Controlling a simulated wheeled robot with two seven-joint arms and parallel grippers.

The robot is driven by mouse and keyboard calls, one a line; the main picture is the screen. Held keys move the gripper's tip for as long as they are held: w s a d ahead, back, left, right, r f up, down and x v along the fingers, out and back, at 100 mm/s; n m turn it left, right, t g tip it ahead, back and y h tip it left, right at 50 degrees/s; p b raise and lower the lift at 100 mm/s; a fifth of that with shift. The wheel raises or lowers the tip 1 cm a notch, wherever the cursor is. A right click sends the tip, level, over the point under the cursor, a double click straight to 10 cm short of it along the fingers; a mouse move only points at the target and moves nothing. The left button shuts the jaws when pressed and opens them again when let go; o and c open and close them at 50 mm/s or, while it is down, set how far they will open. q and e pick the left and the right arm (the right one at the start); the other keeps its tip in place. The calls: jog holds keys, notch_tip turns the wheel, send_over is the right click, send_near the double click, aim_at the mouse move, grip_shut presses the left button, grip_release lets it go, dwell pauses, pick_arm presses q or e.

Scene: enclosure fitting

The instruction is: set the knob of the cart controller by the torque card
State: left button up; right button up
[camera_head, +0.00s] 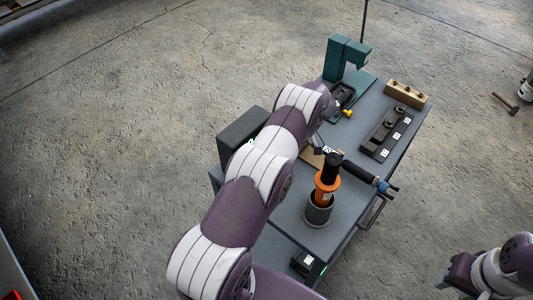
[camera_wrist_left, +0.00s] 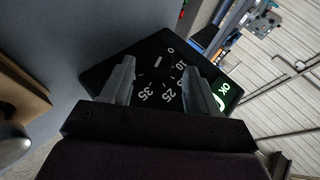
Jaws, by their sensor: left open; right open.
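The cart controller is the dark box (camera_head: 240,132) on the left edge of the cart, partly hidden behind my left arm. In the left wrist view its black dial face (camera_wrist_left: 118,68) carries white numbers around a dark knob (camera_wrist_left: 156,72) with a white pointer line. A green display reading OK (camera_wrist_left: 222,92) is lit beside the dial. My left gripper (camera_wrist_left: 157,65) is open, its two fingers standing on either side of the knob; contact cannot be told. My right gripper (camera_head: 445,281) is open, off the cart at lower right. I cannot identify the torque card.
The grey cart top (camera_head: 281,226) holds a green press (camera_head: 345,65), a drilled wooden block (camera_head: 405,94), a dark fixture (camera_head: 386,134) and an orange-and-black tool (camera_head: 327,182) standing in a grey cup (camera_head: 318,213).

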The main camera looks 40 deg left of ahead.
pick_arm(q)
jog(key=b+v, duration=0.2)
jog(key=v, duration=0.4)
